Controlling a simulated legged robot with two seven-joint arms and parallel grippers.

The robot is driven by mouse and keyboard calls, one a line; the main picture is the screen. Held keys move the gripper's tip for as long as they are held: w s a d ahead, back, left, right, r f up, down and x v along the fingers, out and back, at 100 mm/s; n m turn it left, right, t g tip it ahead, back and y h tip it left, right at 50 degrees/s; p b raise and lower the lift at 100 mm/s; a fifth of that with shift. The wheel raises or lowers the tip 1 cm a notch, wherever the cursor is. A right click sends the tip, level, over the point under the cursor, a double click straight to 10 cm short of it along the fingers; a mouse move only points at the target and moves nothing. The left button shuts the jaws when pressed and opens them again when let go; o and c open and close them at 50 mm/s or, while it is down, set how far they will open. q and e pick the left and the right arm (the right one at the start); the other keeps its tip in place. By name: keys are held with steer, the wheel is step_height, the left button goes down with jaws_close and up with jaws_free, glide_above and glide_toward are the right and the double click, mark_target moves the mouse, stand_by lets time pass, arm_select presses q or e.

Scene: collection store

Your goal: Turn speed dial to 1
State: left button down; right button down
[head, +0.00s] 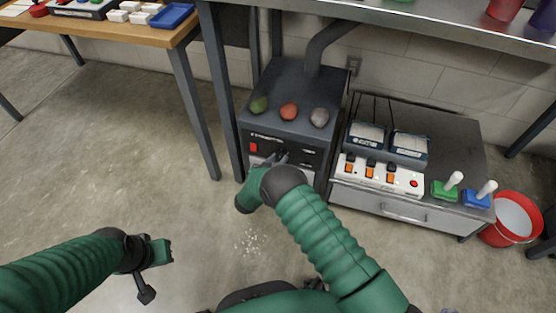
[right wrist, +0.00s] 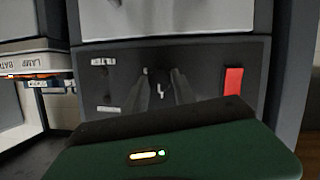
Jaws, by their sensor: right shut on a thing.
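A dark grey machine (head: 300,90) stands on the floor, with a front panel carrying a red switch (head: 253,147) and small white labels. My right gripper (head: 279,157) is at this panel, right of the switch. In the right wrist view, the fingers of my right gripper (right wrist: 165,88) reach the panel and are shut on the small dark speed dial (right wrist: 160,90). The dial is mostly hidden between the fingers, and its setting cannot be read. My left gripper (head: 152,268) hangs low at the left over bare floor, away from the machine; its jaw state is unclear.
Three stones, green, orange and grey (head: 319,117), lie on the machine's top. To the right, a low cabinet (head: 385,204) carries a switch box (head: 380,176) and two joysticks. A red bucket (head: 512,218) stands far right. White crumbs (head: 250,241) lie on the floor.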

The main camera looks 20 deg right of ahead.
steer(key=shift+f, duration=0.15)
steer(key=shift+a, duration=0.1)
stand_by(0.3)
steer(key=c, duration=1)
jaws_free()
steer(key=shift+c, duration=0.2)
